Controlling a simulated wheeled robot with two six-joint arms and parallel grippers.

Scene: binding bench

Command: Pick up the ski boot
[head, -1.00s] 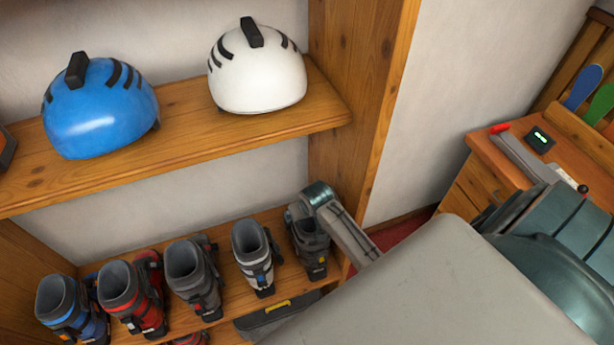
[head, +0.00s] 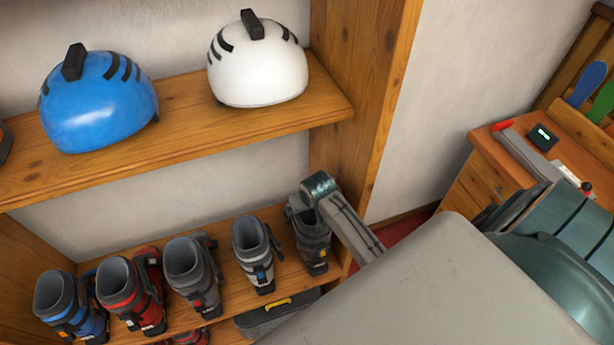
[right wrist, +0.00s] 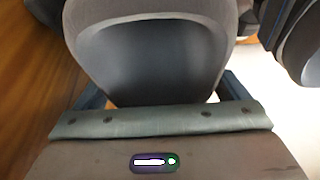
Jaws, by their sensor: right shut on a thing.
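Several ski boots stand in a row on the lower shelf in the head view. The dark grey boot (head: 312,243) at the right end has my right gripper (head: 318,190) at its top. My right gripper is shut on this boot's cuff, and my arm hides part of it. In the right wrist view the wide grey cuff (right wrist: 95,45) fills the space between the two fingers of my gripper (right wrist: 160,90). I cannot tell whether the boot's sole is clear of the shelf. My left gripper is not in view.
A grey-white boot (head: 256,255) stands close to the left. The upper shelf (head: 190,125) with a blue helmet (head: 98,100) and a white helmet (head: 258,68) is above. A wooden side panel (head: 350,110) is close to the right. A dark case (head: 275,312) lies below.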

